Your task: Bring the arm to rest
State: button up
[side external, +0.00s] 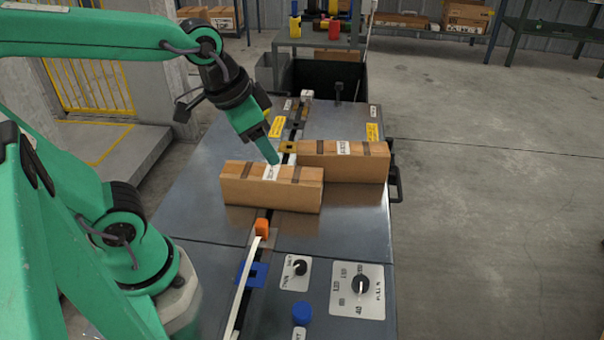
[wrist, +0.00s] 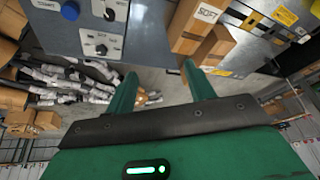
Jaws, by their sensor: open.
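My green arm reaches in from the left, and my gripper (side external: 273,158) points down over the metal bench (side external: 175,222). Its fingertips appear close to the top of the nearer cardboard box (side external: 270,190); I cannot tell whether they touch it. In the wrist view my gripper (wrist: 161,84) has its two green fingers spread apart, with nothing between them. A second long cardboard box (side external: 345,165) lies behind and right of the first. Cardboard also shows beyond the right finger in the wrist view (wrist: 205,40).
The bench front has a dial panel (side external: 358,290), a small knob panel (side external: 294,273) and a blue button (side external: 302,312). An orange block (side external: 262,227) sits by a pale strip. A dark bin (side external: 330,82) stands at the back. The wrist view shows piled wrapped parts (wrist: 65,88).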

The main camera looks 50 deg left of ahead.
jog(key=shift+s+a+r+n+t+y, duration=0.15)
jog(key=shift+s+a+r+n+t, duration=0.1)
jog(key=shift+s+a+n, duration=0.6)
jog(key=shift+s+a+r+n+t+y, duration=0.15)
jog(key=shift+s+a+n+t, duration=0.1)
jog(key=shift+s+a+n, duration=0.5)
